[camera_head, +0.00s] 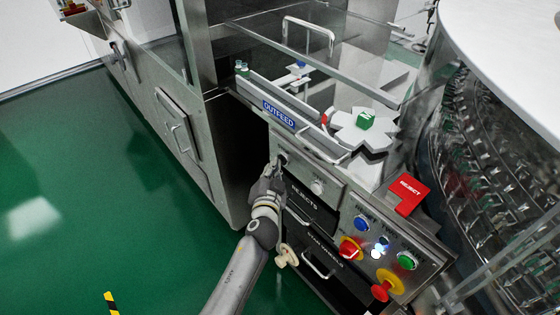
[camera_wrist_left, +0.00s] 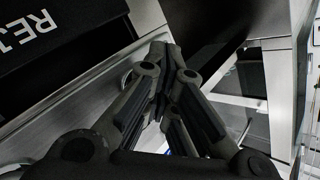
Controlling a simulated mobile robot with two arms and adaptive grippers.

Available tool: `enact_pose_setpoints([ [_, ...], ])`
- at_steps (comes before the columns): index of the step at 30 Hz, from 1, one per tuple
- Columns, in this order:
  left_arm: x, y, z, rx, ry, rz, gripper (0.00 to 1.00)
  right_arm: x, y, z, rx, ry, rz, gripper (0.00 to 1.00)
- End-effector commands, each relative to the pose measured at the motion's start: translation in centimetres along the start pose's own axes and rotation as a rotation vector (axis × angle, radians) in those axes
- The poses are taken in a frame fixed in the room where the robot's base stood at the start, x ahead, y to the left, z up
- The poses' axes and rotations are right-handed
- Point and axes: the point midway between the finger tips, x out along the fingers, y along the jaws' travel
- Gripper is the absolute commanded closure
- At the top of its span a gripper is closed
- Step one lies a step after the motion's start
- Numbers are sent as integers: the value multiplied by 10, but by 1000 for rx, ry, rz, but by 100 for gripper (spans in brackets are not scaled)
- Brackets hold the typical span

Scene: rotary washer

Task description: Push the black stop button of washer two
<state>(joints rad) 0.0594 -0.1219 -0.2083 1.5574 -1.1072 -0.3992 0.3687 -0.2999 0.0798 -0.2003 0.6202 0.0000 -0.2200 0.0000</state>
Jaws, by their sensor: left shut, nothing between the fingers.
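My left gripper (camera_head: 276,165) is shut and empty, with its tips up against or just in front of the left end of a steel panel (camera_head: 301,171) under the OUTFEED sign. A small dark round part (camera_head: 284,157) shows right at the fingertips; I cannot tell if it is the black stop button, or if the tips touch it. A pale round knob (camera_head: 318,186) sits to its right on the same panel. In the left wrist view the closed fingers (camera_wrist_left: 163,48) point at the steel face, and they hide the spot at their tips. My right gripper is not in view.
A REJECTS drawer (camera_head: 304,197) lies below the panel. At lower right, a control box carries a blue button (camera_head: 361,223), a green button (camera_head: 407,261) and red-and-yellow controls (camera_head: 385,287).

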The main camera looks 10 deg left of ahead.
Motion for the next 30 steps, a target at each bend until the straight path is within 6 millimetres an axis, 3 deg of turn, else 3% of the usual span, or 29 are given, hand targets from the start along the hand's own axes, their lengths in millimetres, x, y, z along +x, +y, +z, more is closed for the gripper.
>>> enact_pose_setpoints([
  [30, -12, -9, 8, -1, 1, 0, 100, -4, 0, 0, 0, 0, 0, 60],
])
